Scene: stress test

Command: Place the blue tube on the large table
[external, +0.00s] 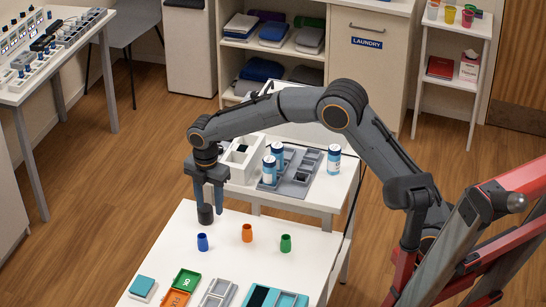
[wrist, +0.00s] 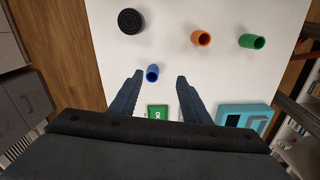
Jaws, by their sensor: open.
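The blue tube (external: 202,242) stands upright on the near white table (external: 190,262), toward its left side. It also shows in the wrist view (wrist: 152,73), seen between my fingertips, nearer the left one. My gripper (external: 208,206) points down over the far left part of this table. In the wrist view its fingers (wrist: 160,76) are apart, with nothing held between them. The tube stands below the fingers and apart from them. The pictures do not make clear which table is called large.
A black round-topped cylinder (wrist: 130,21) stands close to the blue tube. Orange (external: 247,232) and green (external: 286,243) tubes stand to its right. Trays and small boxes line the near edge. A smaller white table (external: 318,198) behind holds blue-and-white cans.

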